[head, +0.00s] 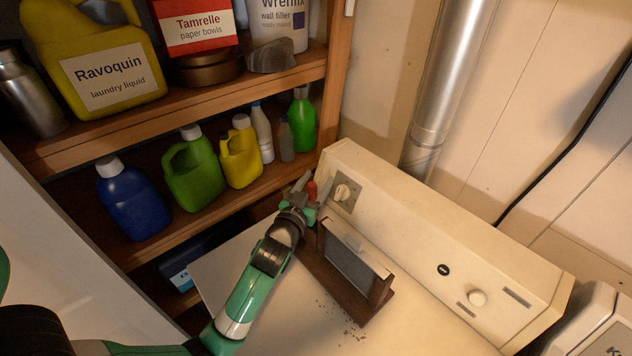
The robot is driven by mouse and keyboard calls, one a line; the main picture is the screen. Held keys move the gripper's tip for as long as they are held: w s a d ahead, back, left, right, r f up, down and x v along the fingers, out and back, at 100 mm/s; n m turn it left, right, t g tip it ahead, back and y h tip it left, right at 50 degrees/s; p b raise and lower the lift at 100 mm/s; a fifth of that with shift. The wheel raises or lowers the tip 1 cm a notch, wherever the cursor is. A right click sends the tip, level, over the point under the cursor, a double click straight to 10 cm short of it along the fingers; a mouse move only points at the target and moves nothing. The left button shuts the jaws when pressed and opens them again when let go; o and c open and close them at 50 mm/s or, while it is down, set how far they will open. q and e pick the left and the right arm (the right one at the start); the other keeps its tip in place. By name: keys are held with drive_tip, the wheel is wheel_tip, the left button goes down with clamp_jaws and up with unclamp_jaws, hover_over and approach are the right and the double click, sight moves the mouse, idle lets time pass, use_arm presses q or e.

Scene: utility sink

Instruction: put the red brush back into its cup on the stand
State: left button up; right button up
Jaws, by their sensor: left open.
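The cup is hidden or too small to make out. The stand sits on the cream machine top and holds an upright grey panel (350,262). My right gripper is not in view.
The machine's raised control panel (432,245) with knobs stands right behind the stand. Shelves with bottles (194,168) are on the left. Dark crumbs (345,318) lie in front of the stand. The machine top (420,335) is clear at the front right.

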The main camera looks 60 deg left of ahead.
use_arm(q)
drive_tip(key=b+v, duration=0.1)
drive_tip(key=v, duration=1.1)
drive_tip(key=shift+r, duration=0.2)
drive_tip(key=w+d+r+m+t+h, duration=0.1)
drive_tip(key=w+d+r+t+h, duration=0.2)
drive_tip(key=r, duration=0.5)
drive_tip(key=w+d+r+m+t, duration=0.1)
drive_tip(key=w+d+r+t, duration=0.3)
drive_tip(key=r, duration=0.3)
drive_tip(key=w+d+r+m+t+h, duration=0.25)
drive_tip(key=d+r, duration=0.25)
drive_tip(key=r, duration=0.3)
drive_tip(key=s+d+r+m+t+h, duration=0.2)
drive_tip(key=d+r+h, duration=0.2)
drive_tip(key=d+r, duration=0.3)
drive_tip(key=s+d+r+m+t+h, duration=0.1)
drive_tip(key=d+r+m+t+h, duration=0.3)
drive_tip(key=r, duration=0.6)
wheel_tip(320, 180, up, 10)
drive_tip(key=n+g+p, duration=0.1)
drive_tip(key=p, duration=0.9)
drive_tip(key=shift+s, duration=0.2)
